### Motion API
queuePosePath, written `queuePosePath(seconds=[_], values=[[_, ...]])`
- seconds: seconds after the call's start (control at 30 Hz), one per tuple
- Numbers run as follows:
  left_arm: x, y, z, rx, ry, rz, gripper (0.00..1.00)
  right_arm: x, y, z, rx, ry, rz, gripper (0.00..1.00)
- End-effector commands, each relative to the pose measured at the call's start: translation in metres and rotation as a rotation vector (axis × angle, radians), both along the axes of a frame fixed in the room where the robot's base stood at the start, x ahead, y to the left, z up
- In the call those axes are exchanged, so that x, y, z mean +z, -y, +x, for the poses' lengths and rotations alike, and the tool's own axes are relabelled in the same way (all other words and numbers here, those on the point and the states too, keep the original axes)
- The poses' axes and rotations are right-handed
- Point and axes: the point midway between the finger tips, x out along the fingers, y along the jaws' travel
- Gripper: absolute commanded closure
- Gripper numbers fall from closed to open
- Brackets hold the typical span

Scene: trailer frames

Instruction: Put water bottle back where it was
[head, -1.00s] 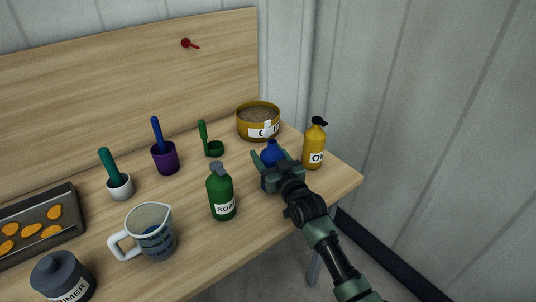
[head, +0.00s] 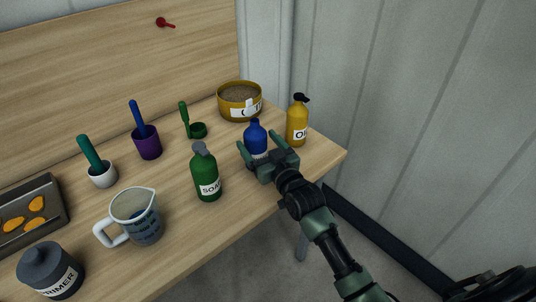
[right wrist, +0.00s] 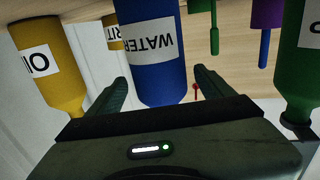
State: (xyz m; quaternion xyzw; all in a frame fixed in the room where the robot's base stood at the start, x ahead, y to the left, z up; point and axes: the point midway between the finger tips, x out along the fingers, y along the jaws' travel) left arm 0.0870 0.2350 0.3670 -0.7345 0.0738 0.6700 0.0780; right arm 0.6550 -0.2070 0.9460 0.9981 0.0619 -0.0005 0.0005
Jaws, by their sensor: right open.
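The blue water bottle (head: 256,136) stands upright on the wooden table near its right end, between the green soap bottle and the yellow oil bottle. My right gripper (head: 261,150) is open at the bottle's front side. In the right wrist view, the blue bottle (right wrist: 152,50) with its WATER label appears upside down between the spread fingers (right wrist: 160,92), with a gap visible at the right finger. My left gripper is not in view.
The yellow oil bottle (head: 297,122) stands close on the right, the green soap bottle (head: 206,174) on the left. A yellow grit tub (head: 262,108) is behind. A measuring cup (head: 140,218), a primer pot (head: 50,272) and a tray (head: 60,208) are further left.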

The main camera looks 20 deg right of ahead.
Motion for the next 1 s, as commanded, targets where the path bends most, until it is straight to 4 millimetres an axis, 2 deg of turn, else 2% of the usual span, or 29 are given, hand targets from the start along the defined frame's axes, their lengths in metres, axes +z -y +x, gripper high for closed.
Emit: queuePosePath(seconds=[0.03, 0.2, 0.4, 1.0], values=[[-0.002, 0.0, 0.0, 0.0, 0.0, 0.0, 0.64, -0.002, 0.001, -0.013, 0.001, -0.002, 0.0, 0.18], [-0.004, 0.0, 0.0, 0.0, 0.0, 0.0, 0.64, -0.001, 0.006, -0.045, 0.0, -0.002, 0.0, 0.18], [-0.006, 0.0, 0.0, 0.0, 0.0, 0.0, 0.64, 0.0, 0.008, -0.066, 0.001, 0.0, 0.001, 0.18], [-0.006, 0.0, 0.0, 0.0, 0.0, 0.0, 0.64, 0.0, 0.008, -0.069, 0.001, 0.0, 0.001, 0.18]])
